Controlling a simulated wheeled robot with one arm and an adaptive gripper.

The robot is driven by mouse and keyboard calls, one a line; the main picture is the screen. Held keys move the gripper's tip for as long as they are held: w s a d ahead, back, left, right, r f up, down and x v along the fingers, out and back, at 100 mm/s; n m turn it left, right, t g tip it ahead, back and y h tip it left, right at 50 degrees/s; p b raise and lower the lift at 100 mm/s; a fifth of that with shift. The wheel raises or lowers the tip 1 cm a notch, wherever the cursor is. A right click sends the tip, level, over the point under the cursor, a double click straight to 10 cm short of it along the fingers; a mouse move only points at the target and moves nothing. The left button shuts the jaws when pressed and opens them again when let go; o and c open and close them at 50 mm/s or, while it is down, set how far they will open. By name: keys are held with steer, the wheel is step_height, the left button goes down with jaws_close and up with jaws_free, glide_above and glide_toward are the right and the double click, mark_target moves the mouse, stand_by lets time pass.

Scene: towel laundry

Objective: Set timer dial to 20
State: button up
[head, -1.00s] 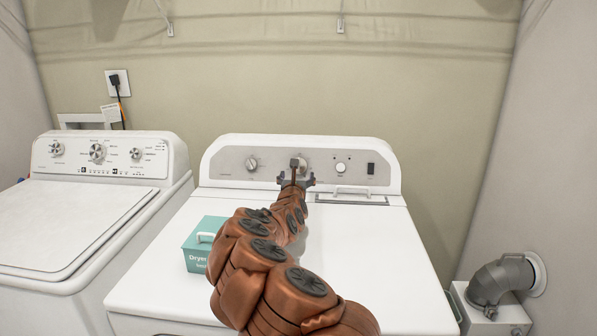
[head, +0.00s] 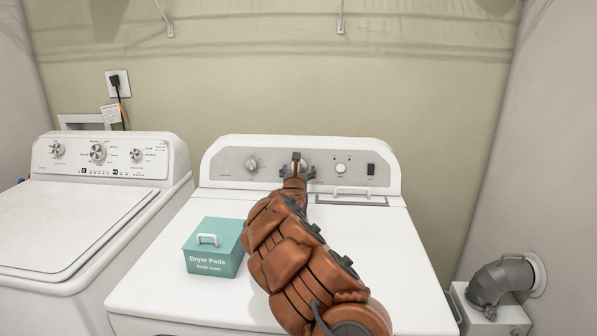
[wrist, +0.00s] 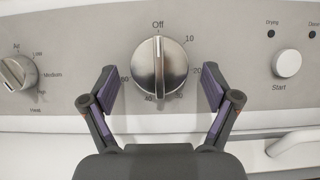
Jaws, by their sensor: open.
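The timer dial (wrist: 160,66) is a round silver knob on the dryer's grey control panel. Its raised grip stands vertical, with the mark at the top under "Off". The number 20 is printed to its right, beside my right finger. My gripper (wrist: 159,86) is open, with one finger at the left of the dial and one at the right. Small gaps show between the fingers and the knob. In the head view my gripper (head: 297,172) is at the panel's middle and largely covers the dial.
Another knob (wrist: 17,72) is left of the dial, and a Start button (wrist: 287,64) is right. A handle (wrist: 293,142) sticks out below Start. A washer (head: 80,220) stands left.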

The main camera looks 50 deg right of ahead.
steer(key=c, duration=1.2)
steer(key=shift+o, duration=0.2)
